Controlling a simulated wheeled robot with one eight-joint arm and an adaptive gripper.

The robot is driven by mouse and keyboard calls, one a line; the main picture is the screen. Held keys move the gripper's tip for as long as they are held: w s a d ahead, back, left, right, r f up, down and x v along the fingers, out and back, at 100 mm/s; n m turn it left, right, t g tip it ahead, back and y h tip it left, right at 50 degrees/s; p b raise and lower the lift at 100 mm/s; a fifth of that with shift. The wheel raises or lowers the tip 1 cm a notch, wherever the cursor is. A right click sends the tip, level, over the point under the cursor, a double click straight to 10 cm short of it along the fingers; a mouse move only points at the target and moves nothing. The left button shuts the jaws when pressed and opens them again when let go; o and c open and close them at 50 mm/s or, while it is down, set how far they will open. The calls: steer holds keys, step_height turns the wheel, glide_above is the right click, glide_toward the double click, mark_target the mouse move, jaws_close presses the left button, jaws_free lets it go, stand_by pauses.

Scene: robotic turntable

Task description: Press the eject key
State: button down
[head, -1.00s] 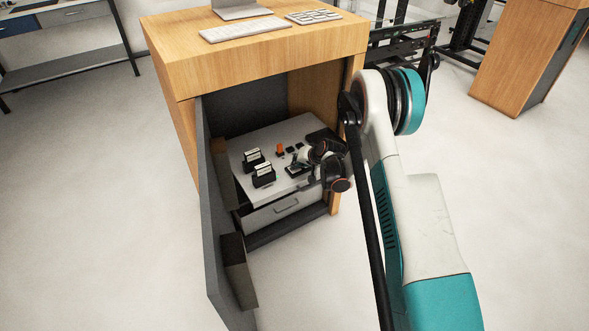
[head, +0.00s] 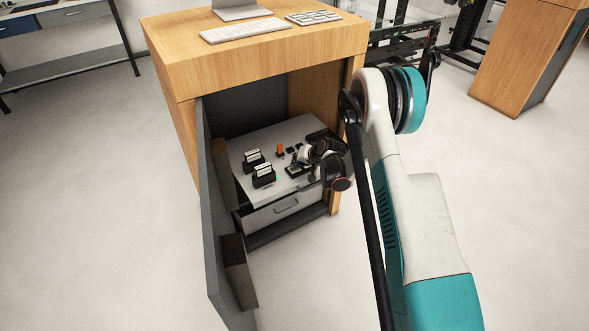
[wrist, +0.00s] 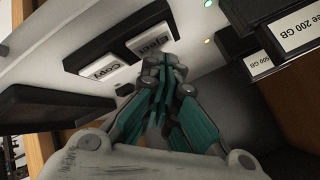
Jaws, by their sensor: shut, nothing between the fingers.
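The Eject key (wrist: 151,39) is a white, labelled key in a dark frame on the light surface in the wrist view. A white Copy key (wrist: 104,73) sits beside it, down and to the left. My gripper (wrist: 166,68) has its teal fingers closed together, with the tips just below the Eject key in the picture. I cannot tell whether the tips touch the key or its frame. In the head view my gripper is small and dark over the right side of the drawer unit's top (head: 250,143), partly hiding the key area.
Black drive docks (head: 263,178) with labelled drives stand at the left of the top, and an orange item (head: 280,149) lies behind. The wooden desk (head: 175,75) encloses the unit above and at the right. An open grey door (head: 210,210) stands at the left.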

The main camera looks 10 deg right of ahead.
steer(key=shift+r, duration=0.25)
steer(key=shift+r+p, duration=1.05)
steer(key=shift+r, duration=1.45)
steer(key=shift+r, duration=0.15)
steer(key=s+a+r+n+h, duration=0.1)
steer(key=s+r, duration=0.8)
steer(key=r, duration=0.5)
steer(key=s+a+r+n+h, duration=0.1)
steer(key=s+r, duration=0.8)
steer(key=r, duration=0.5)
steer(key=s+d+r+n+g+h, duration=0.1)
steer(key=s+r+n, duration=0.1)
steer(key=s, duration=2.7)
steer(key=shift+s+r+h, duration=0.2)
steer(key=shift+r+h, duration=0.15)
steer(key=shift+h, duration=0.05)
